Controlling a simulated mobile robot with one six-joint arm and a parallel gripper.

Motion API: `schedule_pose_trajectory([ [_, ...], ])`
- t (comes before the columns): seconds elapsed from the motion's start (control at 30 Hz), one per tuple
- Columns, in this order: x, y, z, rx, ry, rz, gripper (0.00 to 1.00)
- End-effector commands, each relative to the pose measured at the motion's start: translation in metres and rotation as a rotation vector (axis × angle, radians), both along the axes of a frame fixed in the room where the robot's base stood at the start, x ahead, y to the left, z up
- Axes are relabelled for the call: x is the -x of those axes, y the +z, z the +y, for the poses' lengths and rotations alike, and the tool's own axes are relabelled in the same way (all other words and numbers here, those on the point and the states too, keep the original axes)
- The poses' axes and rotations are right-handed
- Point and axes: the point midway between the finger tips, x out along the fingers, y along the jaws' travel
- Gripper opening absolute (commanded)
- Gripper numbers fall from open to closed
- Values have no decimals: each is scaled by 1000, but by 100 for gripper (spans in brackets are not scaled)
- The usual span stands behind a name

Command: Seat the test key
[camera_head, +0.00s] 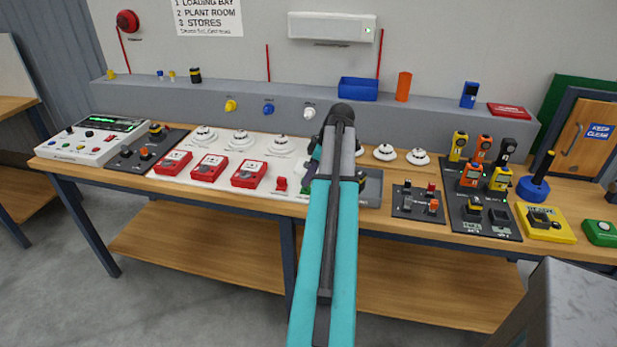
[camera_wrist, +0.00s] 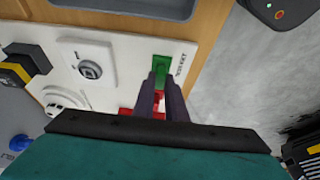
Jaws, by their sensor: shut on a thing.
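My gripper (camera_wrist: 162,88) is shut on a small red piece (camera_wrist: 160,101), which I take to be the test key; the fingers hide much of it. A green block (camera_wrist: 162,67) on the white panel lies just beyond the fingertips, beside dark lettering. I cannot tell whether the held piece touches it. A red block (camera_wrist: 127,112) shows partly beside the left finger.
Red call points (camera_head: 249,174) and round white detectors (camera_head: 240,137) sit on the panel to the left. A grey tray (camera_head: 371,190) lies right of my arm, with a dark switch board (camera_head: 418,204) beyond. The bench's front edge is close to the panel.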

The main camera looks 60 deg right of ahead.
Motion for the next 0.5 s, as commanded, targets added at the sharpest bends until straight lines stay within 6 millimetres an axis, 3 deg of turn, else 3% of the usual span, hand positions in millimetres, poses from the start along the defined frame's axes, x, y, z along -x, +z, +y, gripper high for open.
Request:
schedule_pose_trajectory([
  [0.5, 0, -5, 0, 0, 0, 0, 0],
])
